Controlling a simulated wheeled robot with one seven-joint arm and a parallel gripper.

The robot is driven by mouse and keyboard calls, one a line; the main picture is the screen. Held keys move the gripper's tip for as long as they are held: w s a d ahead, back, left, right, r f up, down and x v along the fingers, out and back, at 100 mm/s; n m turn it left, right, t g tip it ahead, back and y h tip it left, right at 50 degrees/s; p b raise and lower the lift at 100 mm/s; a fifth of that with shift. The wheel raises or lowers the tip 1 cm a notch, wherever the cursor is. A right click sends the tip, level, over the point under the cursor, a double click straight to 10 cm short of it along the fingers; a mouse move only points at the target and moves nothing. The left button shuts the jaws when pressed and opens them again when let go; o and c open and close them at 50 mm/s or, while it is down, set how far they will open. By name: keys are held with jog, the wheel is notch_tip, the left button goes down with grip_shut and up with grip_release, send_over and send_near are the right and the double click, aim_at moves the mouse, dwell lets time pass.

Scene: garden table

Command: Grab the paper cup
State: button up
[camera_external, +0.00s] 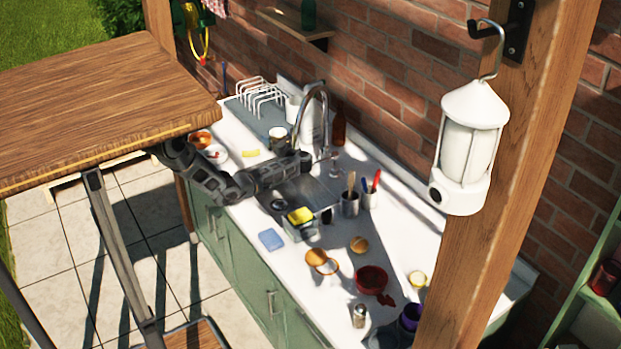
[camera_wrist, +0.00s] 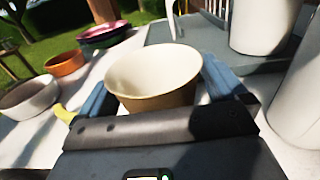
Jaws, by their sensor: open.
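The paper cup (camera_wrist: 152,80), cream inside and tan outside, stands upright in the middle of the wrist view. My gripper (camera_wrist: 165,85) is open, with one blue finger on each side of the cup. The front of the cup's lower part is hidden by my gripper's body, and I cannot tell whether the fingers touch it. In the external view a pale-rimmed cup (camera_external: 278,131) that looks like the same one stands just past the end of my arm, near the drying rack. The fingers are hard to make out there.
Bowls stand left of the cup: a grey-brown one (camera_wrist: 28,98), an orange one (camera_wrist: 66,63) and a dark red one (camera_wrist: 103,34). White containers (camera_wrist: 262,25) are close on the right. The sink (camera_external: 322,195) and tall faucet (camera_external: 322,100) are near my arm.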

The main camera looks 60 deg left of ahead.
jog(key=shift+c, duration=0.3)
jog(key=c, duration=1)
